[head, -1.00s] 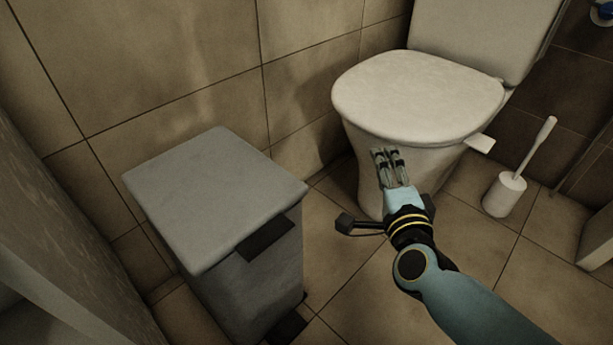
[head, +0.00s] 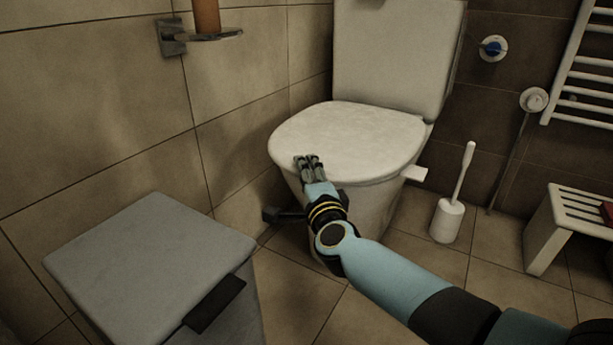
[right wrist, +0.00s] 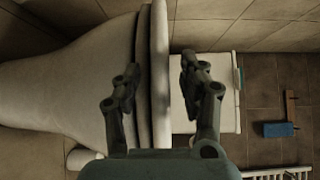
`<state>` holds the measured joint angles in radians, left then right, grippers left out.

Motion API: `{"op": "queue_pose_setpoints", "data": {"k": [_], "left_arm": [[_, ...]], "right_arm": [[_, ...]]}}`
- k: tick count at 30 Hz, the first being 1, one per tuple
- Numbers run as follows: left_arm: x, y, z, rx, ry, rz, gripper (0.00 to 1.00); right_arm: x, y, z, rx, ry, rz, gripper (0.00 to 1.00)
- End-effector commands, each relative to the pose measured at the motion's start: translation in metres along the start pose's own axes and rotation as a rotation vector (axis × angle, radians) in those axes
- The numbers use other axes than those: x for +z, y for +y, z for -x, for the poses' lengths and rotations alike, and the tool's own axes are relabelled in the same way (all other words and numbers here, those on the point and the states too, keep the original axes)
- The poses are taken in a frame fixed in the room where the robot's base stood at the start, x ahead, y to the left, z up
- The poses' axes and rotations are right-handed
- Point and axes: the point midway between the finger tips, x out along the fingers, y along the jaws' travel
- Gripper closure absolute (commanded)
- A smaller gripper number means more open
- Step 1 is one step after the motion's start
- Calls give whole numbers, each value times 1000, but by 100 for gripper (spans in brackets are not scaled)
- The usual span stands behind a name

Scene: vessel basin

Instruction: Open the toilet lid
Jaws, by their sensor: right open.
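The white toilet (head: 365,215) stands against the back wall with its lid (head: 350,135) down flat over the bowl. My right gripper (head: 308,163) is at the front left edge of the lid, its fingers overlapping the rim in the head view. In the right wrist view the open fingers of my right gripper (right wrist: 162,82) appear on either side of the lid (right wrist: 160,40), seen edge-on as an upright pale slab. Whether a finger touches the lid I cannot tell. The bowl (right wrist: 60,95) lies left of it. My left gripper is not in view.
A grey lidded bin (head: 150,245) stands at the front left. A toilet brush (head: 448,215) stands right of the toilet. A slatted white stool (head: 560,220) and towel radiator (head: 585,75) are further right. A paper holder (head: 200,37) is on the left wall.

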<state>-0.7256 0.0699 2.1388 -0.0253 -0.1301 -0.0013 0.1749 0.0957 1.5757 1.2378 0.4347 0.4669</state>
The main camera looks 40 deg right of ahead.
Motion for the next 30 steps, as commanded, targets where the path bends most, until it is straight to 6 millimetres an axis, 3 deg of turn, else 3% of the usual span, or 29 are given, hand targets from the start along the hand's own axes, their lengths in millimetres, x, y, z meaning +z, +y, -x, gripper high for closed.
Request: {"op": "queue_pose_setpoints", "data": {"k": [6, 16, 30], "left_arm": [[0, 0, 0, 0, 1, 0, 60], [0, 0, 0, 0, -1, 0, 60], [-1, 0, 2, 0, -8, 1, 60]], "right_arm": [[0, 0, 0, 0, 0, 0, 59], [0, 0, 0, 0, 0, 0, 100], [0, -3, 0, 1, 0, -3, 100]]}}
